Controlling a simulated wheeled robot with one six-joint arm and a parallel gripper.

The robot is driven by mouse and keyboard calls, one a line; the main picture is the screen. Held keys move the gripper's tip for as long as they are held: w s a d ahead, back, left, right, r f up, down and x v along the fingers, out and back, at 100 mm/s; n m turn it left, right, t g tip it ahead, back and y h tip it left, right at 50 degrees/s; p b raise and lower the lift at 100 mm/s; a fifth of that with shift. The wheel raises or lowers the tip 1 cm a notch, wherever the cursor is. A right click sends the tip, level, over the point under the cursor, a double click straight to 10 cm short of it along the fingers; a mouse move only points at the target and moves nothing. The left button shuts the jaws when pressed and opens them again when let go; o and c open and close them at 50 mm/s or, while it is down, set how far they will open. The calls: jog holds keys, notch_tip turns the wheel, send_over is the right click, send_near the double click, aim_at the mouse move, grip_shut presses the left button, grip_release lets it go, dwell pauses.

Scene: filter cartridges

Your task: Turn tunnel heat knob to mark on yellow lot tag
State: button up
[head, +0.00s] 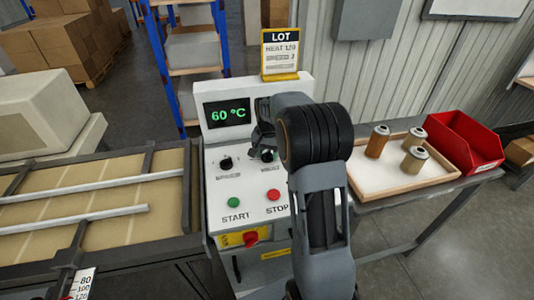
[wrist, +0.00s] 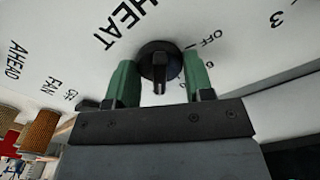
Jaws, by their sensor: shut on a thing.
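The yellow lot tag (head: 265,65) stands on top of the control panel; its white card reads LOT and a HEAT line whose figure is hard to read. The black heat knob (wrist: 158,58) sits below the word HEAT in the wrist view, with OFF and some scale figures to its right. My gripper (wrist: 159,82) is shut on this knob, a green finger on each side. The knob's pointer ridge faces the gripper's palm. In the head view my wrist covers much of the panel's right side. The green display (head: 228,114) reads 60 °C.
Another black knob (head: 226,163) is left of my gripper. A green START button (head: 233,202) and red STOP button (head: 273,195) are below. A red switch (head: 250,238) is on the front. A tray (head: 378,187) with 3 cartridges and a red bin (head: 468,142) stand at right.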

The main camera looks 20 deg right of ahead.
aim_at(267, 153)
dwell(0.4)
jog(key=o, duration=0.9)
jog(key=shift+o, duration=0.2)
notch_tip(267, 153, up, 14)
dwell(0.4)
